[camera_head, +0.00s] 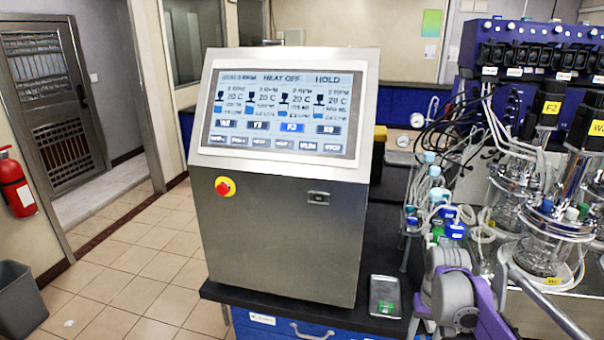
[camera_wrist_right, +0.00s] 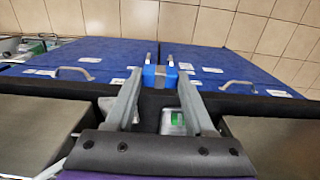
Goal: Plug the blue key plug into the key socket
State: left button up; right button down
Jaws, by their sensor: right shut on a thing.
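A blue key plug (camera_wrist_right: 154,77) shows in the right wrist view, between the fingers of my right gripper (camera_wrist_right: 161,66), which is shut on it. The plug is above the dark bench edge, with blue cabinet fronts behind it. In the head view my right arm shows at the lower right, but its fingers and the plug cannot be made out. A small dark rectangular port (camera_head: 319,198), which looks like the key socket, is on the front of the steel control console (camera_head: 270,235), right of the red stop button (camera_head: 225,187). The plug is apart from it. My left gripper is not in view.
A small metal tray (camera_head: 385,284) with a green item (camera_head: 388,307) lies on the black bench right of the console. Bottles, tubing and glass bioreactor vessels (camera_head: 545,240) crowd the right side. Open tiled floor (camera_head: 145,260) lies to the left.

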jog(key=shift+s, duration=0.3)
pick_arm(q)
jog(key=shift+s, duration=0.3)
pick_arm(e)
jog(key=a+f+n, duration=0.2)
jog(key=a+f, duration=0.8)
jog(key=f, duration=0.5)
jog(key=shift+a+f+n, duration=0.2)
jog(key=shift+f+n, duration=0.05)
jog(key=shift+n, duration=0.05)
